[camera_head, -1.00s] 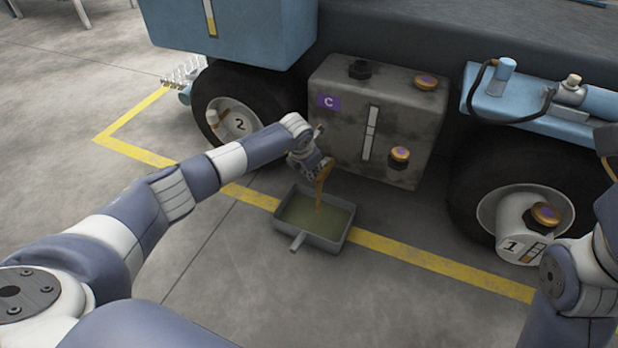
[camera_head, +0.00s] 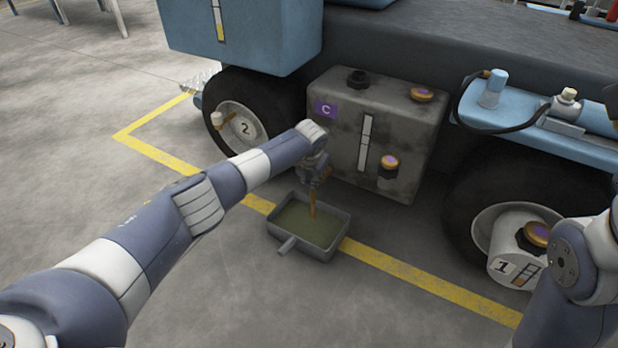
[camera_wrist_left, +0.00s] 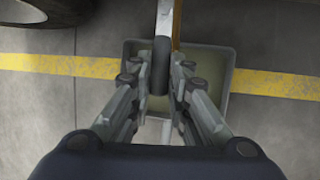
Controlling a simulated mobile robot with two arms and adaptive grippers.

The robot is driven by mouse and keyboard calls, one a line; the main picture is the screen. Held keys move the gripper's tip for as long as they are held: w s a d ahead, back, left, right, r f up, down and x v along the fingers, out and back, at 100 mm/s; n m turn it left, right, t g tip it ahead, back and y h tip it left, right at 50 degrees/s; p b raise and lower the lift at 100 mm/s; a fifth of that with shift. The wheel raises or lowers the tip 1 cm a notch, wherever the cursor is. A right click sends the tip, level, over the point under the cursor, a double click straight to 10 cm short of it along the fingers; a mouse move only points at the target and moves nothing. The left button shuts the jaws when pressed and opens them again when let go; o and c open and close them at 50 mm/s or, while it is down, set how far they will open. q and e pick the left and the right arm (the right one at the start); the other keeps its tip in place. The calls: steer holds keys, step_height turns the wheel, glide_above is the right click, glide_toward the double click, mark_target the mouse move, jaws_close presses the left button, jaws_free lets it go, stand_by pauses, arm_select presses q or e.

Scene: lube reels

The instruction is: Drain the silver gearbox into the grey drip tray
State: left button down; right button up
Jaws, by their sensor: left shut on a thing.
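The grey metal gearbox (camera_head: 340,105) marked C hangs under the blue vehicle between two wheels. My left gripper (camera_head: 318,178) is at its lower left edge. In the left wrist view, the left gripper (camera_wrist_left: 160,85) is shut on a dark rounded lever end (camera_wrist_left: 161,62) on a silver shaft. A brown oil stream (camera_head: 312,208) falls into the grey drip tray (camera_head: 325,254), also in the wrist view (camera_wrist_left: 228,100). The tray stands on the floor and holds greenish-brown liquid. The outlet is hidden behind my gripper. My right gripper is out of view.
The gearbox has a black plug (camera_head: 358,78), an orange cap (camera_head: 422,95) on top and another (camera_head: 389,162) in front. Wheel hubs 2 (camera_head: 237,125) and 1 (camera_head: 515,245) flank it. A yellow floor line (camera_head: 400,270) passes the tray. Floor in front is clear.

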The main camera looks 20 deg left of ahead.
arm_select(q)
steer(key=c, duration=1.5)
jaws_free()
steer(key=shift+s+d+r, duration=0.1)
steer(key=shift+s+r, duration=0.15)
steer(key=shift+r, duration=0.45)
steer(key=v, duration=1)
steer(key=shift+s+d+r, duration=0.1)
steer(key=shift+s+r, duration=0.05)
